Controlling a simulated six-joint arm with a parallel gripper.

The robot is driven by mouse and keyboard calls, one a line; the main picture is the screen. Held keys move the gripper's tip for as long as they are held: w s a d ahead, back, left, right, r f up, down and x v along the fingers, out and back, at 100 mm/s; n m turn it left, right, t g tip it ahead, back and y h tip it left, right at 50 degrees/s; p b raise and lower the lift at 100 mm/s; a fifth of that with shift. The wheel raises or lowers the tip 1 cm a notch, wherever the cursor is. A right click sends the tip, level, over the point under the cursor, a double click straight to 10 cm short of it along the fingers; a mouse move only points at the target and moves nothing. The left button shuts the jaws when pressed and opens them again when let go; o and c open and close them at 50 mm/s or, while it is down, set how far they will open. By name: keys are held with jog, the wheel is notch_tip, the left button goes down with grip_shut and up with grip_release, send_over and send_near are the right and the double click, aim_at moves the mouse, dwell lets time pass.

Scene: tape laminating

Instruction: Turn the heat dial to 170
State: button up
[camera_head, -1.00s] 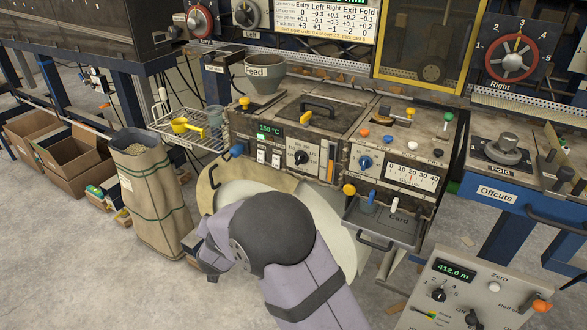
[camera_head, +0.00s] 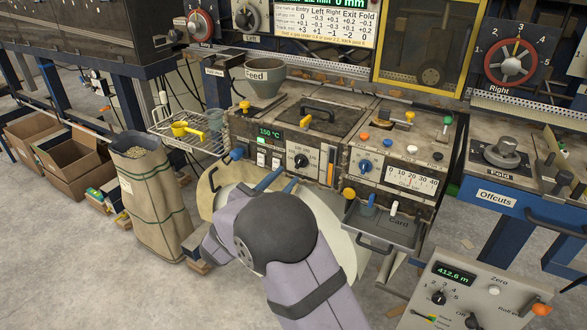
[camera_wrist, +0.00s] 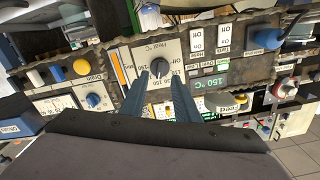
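The heat dial (camera_head: 301,161) is a black knob on a pale square plate on the machine's front panel. A green display (camera_head: 269,133) left of it reads 150 °C. In the wrist view, which is upside down, the dial (camera_wrist: 158,68) shows a white pointer mark and the plate reads "Heat °C". My gripper (camera_head: 279,177) has two blue fingers pointing at the panel, just below and left of the dial. In the wrist view my gripper (camera_wrist: 159,84) is open and empty, with the dial ahead between the fingertip lines. Contact is not visible.
Rocker switches (camera_head: 268,158) sit left of the dial and an orange bar (camera_head: 331,163) to its right.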

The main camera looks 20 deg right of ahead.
aim_at(297, 165)
jog(key=shift+p+x, duration=0.45)
jog(key=shift+x, duration=2.4)
jog(key=shift+c, duration=0.6)
grip_shut()
